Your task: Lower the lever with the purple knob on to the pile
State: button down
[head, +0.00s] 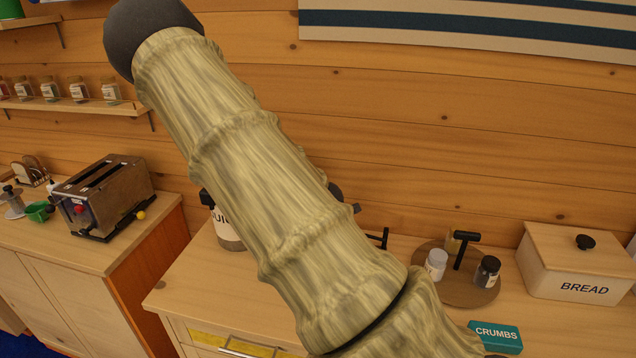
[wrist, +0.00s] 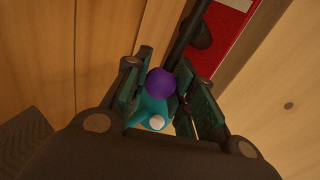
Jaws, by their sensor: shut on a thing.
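The purple knob (wrist: 160,82) shows in the wrist view between the pads of my gripper (wrist: 158,86), which is shut on it. A dark lever bar (wrist: 187,35) runs from beside the knob toward the top of the wrist view. A teal thing with a white round spot (wrist: 153,110) shows just below the knob, between the fingers; I cannot tell what it is. I cannot make out the pile in either view. In the head view my arm crosses the middle and hides much of the counter; my gripper is not seen there.
A red panel (wrist: 222,28) with a pale border lies beside the lever. In the head view, a bread box (head: 575,268), a round tray (head: 455,290) with jars and a teal crumbs box (head: 497,337) stand on the right counter. A toaster (head: 103,194) stands at left.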

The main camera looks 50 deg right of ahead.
jog(key=shift+w, duration=0.15)
jog(key=c, duration=1.1)
grip_release()
jog(key=shift+f, duration=0.1)
jog(key=shift+c, duration=0.2)
jog(key=v, duration=1.2)
